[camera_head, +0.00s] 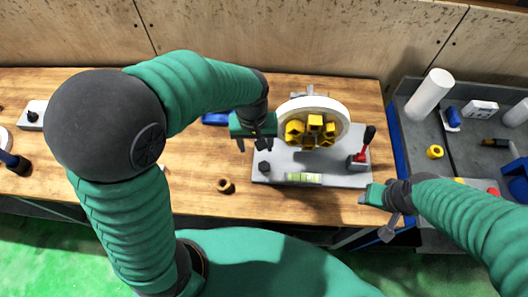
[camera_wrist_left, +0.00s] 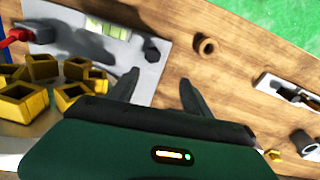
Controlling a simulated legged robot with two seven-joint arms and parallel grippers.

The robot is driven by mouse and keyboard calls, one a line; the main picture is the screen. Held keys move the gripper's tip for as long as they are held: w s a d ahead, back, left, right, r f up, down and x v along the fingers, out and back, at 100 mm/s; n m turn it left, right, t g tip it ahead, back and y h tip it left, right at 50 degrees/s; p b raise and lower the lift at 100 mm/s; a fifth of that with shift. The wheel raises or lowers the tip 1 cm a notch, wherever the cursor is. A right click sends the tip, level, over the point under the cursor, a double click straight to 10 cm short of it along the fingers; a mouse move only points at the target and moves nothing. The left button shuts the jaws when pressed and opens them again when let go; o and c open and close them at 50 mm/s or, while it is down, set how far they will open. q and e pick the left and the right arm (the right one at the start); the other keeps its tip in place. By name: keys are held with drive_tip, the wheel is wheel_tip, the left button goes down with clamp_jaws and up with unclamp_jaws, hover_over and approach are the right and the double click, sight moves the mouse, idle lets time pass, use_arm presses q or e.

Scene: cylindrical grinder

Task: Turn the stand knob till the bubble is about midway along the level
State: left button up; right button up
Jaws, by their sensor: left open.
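The grey stand plate (camera_head: 340,179) lies on the bench with a small black knob (camera_head: 264,167) at its front left corner. The pale green level (camera_head: 303,177) lies along its front edge, right of the knob. The level (camera_wrist_left: 107,28) and knob (camera_wrist_left: 152,50) also show in the left wrist view. The bubble's position is too small to tell. My left gripper (camera_head: 253,146) is open and empty. In the wrist view the knob is just beyond its fingertips (camera_wrist_left: 158,78), in line with the gap. My right gripper (camera_head: 370,195) is at the plate's front right; its jaws are unclear.
A white wheel (camera_head: 338,108) with yellow pieces (camera_head: 315,128) stands on the plate, beside a red-and-black lever (camera_head: 366,145). A small brown ring (camera_head: 226,186) lies left of the plate. A grey tray (camera_head: 413,133) of items is at right.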

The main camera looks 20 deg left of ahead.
sight(264, 166)
use_arm(q)
wheel_tip(264, 166, up, 3)
drive_tip(key=w+d+n, duration=0.1)
drive_tip(key=d, duration=0.1)
drive_tip(key=shift+g, duration=0.3)
wheel_tip(264, 166, down, 16)
drive_tip(key=shift+w+f+p, duration=0.1)
drive_tip(key=shift+p, duration=0.5)
drive_tip(key=shift+f, duration=0.3)
use_arm(e)
drive_tip(key=v, duration=0.3)
drive_tip(key=shift+w+d+r, duration=0.1)
drive_tip(key=shift+w+r, duration=0.1)
drive_tip(key=shift+w, duration=0.15)
